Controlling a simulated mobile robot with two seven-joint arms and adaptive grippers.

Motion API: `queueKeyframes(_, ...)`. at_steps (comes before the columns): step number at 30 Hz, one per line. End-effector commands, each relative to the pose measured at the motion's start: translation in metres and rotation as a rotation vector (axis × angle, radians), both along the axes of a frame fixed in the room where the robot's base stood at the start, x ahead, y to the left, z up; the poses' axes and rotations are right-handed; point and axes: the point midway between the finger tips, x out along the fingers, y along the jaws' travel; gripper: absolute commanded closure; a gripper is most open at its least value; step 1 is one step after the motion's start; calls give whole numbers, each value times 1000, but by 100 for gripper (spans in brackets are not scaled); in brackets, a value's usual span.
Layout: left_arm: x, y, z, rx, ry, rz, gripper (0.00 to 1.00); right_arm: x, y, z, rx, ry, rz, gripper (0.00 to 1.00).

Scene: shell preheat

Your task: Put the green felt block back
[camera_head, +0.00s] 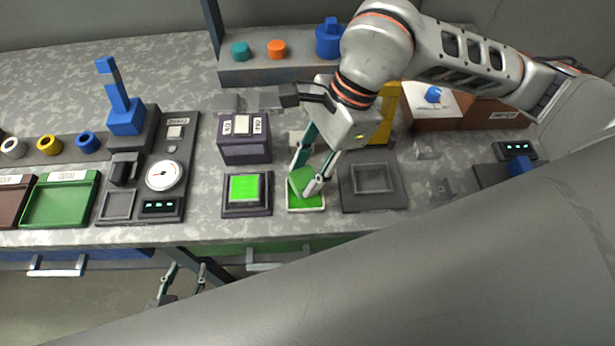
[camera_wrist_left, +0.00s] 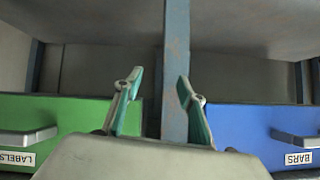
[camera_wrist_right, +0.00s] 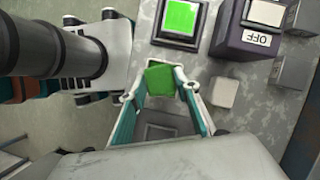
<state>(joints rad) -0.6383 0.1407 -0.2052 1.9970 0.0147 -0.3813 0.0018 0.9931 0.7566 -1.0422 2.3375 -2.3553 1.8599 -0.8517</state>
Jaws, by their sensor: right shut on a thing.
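The green felt block (camera_head: 301,180) is between the fingertips of my right gripper (camera_head: 307,182) and looks tilted. In the head view it overlaps a green pad with a pale rim (camera_head: 306,204); I cannot tell whether they touch. In the right wrist view the block (camera_wrist_right: 160,78) sits between both fingertips of my right gripper (camera_wrist_right: 161,84). My left gripper (camera_head: 184,275) is open and empty, below the table's front edge. Its spread fingers show in the left wrist view (camera_wrist_left: 158,90).
A dark frame with a bright green square (camera_head: 244,188) lies left of the pad. An empty dark square tray (camera_head: 372,180) lies to its right. A gauge panel (camera_head: 163,177) and a green bin (camera_head: 60,201) are further left.

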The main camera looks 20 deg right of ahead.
Motion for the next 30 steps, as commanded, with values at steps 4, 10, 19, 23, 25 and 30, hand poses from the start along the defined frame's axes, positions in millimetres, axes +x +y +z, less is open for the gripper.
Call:
queueKeyframes(4,0,0,-2,2,0,0,60,-1,0,-23,-1,7,0,86)
queueKeyframes(10,1,1,-2,4,0,0,60,0,0,-32,-1,1,0,86)
queueKeyframes(19,0,1,-5,5,2,0,60,-1,0,-36,0,2,0,64)
queueKeyframes(23,0,1,-5,5,1,0,60,0,0,-35,0,2,1,52)
queueKeyframes(25,0,1,-5,6,1,1,60,0,0,-35,0,2,1,52)
queueKeyframes(30,1,2,-4,5,0,0,60,0,0,-34,0,1,0,52)
